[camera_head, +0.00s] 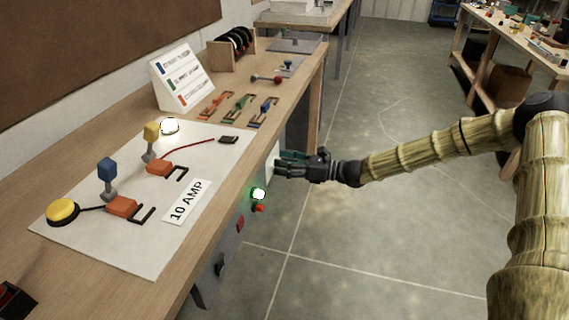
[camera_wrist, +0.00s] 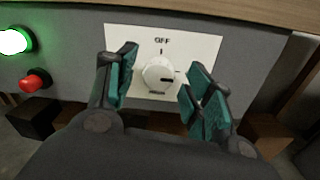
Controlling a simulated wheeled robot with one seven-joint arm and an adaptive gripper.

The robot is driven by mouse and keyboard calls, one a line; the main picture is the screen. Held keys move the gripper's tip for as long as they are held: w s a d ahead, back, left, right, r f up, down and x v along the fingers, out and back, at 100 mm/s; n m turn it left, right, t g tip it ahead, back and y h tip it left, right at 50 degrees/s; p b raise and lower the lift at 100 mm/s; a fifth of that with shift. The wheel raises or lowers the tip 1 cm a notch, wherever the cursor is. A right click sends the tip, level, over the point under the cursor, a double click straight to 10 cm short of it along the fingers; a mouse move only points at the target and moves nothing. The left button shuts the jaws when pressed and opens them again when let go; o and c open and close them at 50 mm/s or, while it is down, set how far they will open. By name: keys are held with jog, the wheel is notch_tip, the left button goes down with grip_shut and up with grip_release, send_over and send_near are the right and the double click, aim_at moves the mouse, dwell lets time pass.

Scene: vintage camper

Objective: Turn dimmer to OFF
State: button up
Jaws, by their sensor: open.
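The dimmer knob (camera_wrist: 160,74) is a round white dial on a white plate (camera_wrist: 205,44) on the grey front panel below the bench top. The plate has "OFF" printed above the knob with a short tick under it. A dark mark on the knob points right, away from the OFF tick. My gripper (camera_wrist: 160,88) is open, with one teal-padded finger left of the knob and one right of it; I cannot tell whether they touch it. In the head view my gripper (camera_head: 282,163) is at the bench's front face, and the knob is hidden there.
A lit green lamp (camera_wrist: 14,41) and a red button (camera_wrist: 34,81) sit left of the plate. The bench top (camera_head: 225,130) overhangs above, carrying a white sheet (camera_head: 150,245) with switches and clips. Open floor (camera_head: 370,260) lies to the right.

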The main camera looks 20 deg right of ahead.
jog(key=shift+c, duration=0.4)
jog(key=c, duration=0.9)
jog(key=shift+c, duration=0.2)
jog(key=shift+b, duration=0.3)
jog(key=n+b, duration=0.8)
jog(key=b, duration=0.3)
jog(key=n+h+b, duration=0.1)
jog(key=n+b, duration=0.8)
jog(key=b, duration=0.3)
jog(key=shift+s+a+f+t, duration=0.1)
jog(key=shift+s+t, duration=0.05)
jog(key=shift+t, duration=0.15)
jog(key=shift+n, duration=0.3)
jog(key=o, duration=1)
